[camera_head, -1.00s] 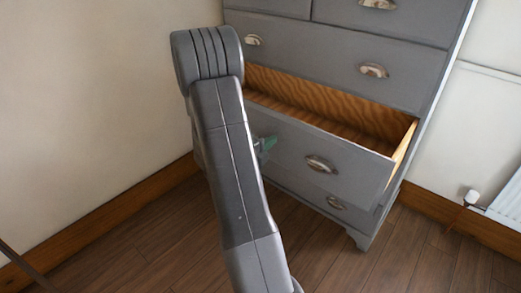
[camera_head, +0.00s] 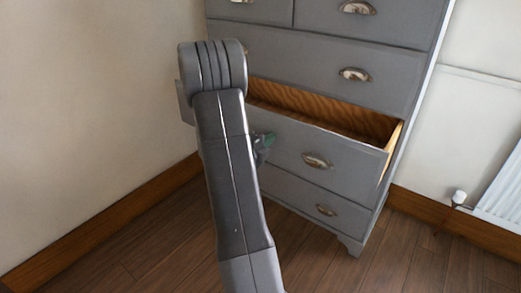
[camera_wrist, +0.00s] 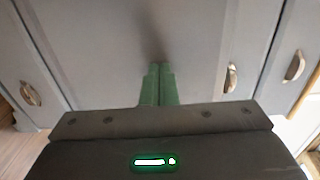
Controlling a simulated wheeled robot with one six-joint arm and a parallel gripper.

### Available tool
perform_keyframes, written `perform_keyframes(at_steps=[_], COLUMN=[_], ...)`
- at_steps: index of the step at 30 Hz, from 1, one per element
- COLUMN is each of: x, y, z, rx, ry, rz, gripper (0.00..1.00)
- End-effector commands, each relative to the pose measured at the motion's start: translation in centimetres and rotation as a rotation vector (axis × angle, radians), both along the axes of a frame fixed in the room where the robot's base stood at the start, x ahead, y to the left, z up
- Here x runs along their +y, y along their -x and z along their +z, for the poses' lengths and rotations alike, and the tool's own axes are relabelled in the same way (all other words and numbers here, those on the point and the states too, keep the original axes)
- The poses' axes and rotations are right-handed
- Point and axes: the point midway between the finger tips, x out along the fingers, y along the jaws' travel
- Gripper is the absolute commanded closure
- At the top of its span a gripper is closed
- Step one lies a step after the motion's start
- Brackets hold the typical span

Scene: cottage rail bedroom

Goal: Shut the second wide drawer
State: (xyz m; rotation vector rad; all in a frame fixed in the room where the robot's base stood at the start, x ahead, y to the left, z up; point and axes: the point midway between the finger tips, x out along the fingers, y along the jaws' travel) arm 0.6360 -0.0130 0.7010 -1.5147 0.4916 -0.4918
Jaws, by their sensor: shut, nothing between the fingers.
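The second wide drawer (camera_head: 335,165) of a grey chest sticks out partly open below the closed first wide drawer. Its wooden inside shows as a narrow strip, and it has a metal cup handle (camera_head: 318,160). My gripper (camera_head: 265,140) is at the drawer's front, left of that handle, partly hidden behind my arm. In the wrist view my green fingers (camera_wrist: 158,72) are shut together, pointing at the grey drawer front (camera_wrist: 110,50). They look to be at or against it, with a dark shadow at their tips.
The first wide drawer (camera_head: 310,62) above and the bottom drawer (camera_head: 310,203) below are closed. A radiator (camera_head: 503,195) with a white valve is on the right wall. Bare wooden floor (camera_head: 130,245) lies in front and left.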

Motion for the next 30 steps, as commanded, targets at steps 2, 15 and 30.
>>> perform_keyframes(at_steps=[2, 15, 30], x=[-1.5, -8.6, -13.0], y=[-1.9, -11.6, -17.9], z=[-0.3, -0.1, 0.0], rx=[-0.005, -0.002, -0.001], ry=[0.000, 0.000, -0.001], rz=[-0.005, -0.003, -0.001], gripper=[1.00, 1.00, 1.00])
